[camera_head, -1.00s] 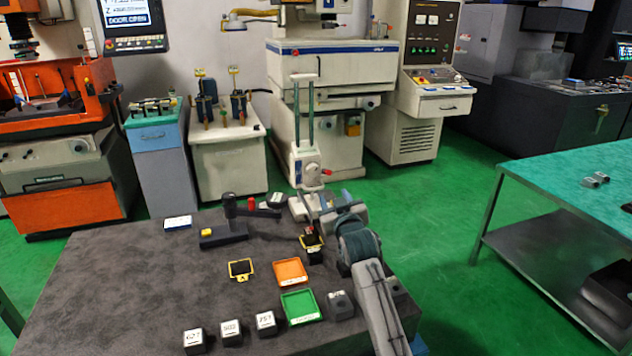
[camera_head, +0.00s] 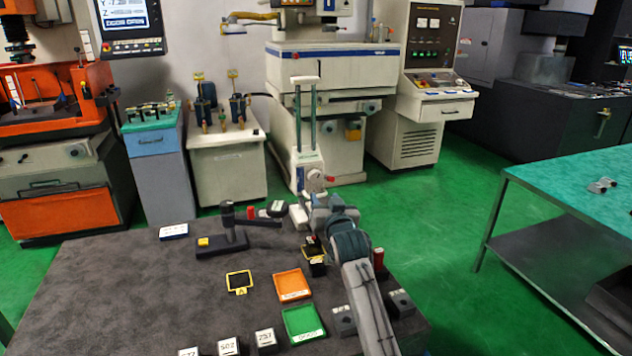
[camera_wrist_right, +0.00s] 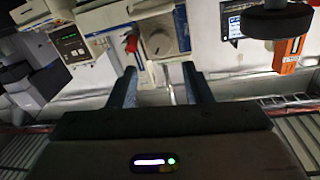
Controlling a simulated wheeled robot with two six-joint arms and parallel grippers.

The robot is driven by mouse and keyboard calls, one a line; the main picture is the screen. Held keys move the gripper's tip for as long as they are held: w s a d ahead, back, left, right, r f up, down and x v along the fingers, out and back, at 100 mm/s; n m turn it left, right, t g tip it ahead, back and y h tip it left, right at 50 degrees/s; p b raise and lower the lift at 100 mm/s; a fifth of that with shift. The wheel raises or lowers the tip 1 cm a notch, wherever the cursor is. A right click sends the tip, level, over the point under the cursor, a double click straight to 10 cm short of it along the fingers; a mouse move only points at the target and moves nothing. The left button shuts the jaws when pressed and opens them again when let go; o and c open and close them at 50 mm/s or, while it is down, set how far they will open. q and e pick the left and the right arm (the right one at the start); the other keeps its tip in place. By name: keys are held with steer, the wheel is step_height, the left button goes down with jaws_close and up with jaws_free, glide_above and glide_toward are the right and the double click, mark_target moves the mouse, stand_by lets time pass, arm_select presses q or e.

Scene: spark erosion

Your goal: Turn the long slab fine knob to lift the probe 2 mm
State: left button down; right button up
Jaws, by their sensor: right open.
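A dark stand with a long slab base (camera_head: 222,246), an upright post and a side arm stands at the back of the grey table. A small red part (camera_head: 250,212) and a round dark-rimmed part (camera_head: 277,207) show by its arm. I cannot tell which part is the fine knob, and no probe tip shows clearly. My right gripper (camera_wrist_right: 160,82) is open, with nothing between its fingers in the right wrist view. In the head view it is right of the stand, its fingers largely hidden by the wrist. My left gripper is not in view.
An orange tray (camera_head: 292,285) and a green tray (camera_head: 302,324) lie on the table, near several numbered blocks (camera_head: 228,347). A yellow-framed pad (camera_head: 239,282) lies left of them. A white column device with a red knob (camera_head: 330,178) stands behind. The table's left part is clear.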

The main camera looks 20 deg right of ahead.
mark_target(316, 179)
steer(key=w, duration=0.2)
steer(key=w+p, duration=0.1)
steer(key=w, duration=0.2)
steer(key=w+p, duration=0.1)
steer(key=w, duration=0.2)
steer(key=shift+w+d+r, duration=0.2)
steer(key=shift+w+d, duration=0.05)
steer(key=shift+d, duration=0.05)
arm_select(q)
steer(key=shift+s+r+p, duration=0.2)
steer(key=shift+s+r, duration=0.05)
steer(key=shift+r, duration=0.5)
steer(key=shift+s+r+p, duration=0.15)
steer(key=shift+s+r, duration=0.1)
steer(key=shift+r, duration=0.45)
arm_select(e)
steer(key=shift+w+f, duration=0.1)
steer(key=shift+w, duration=0.65)
steer(key=shift+c, duration=0.5)
steer(key=c, duration=0.6)
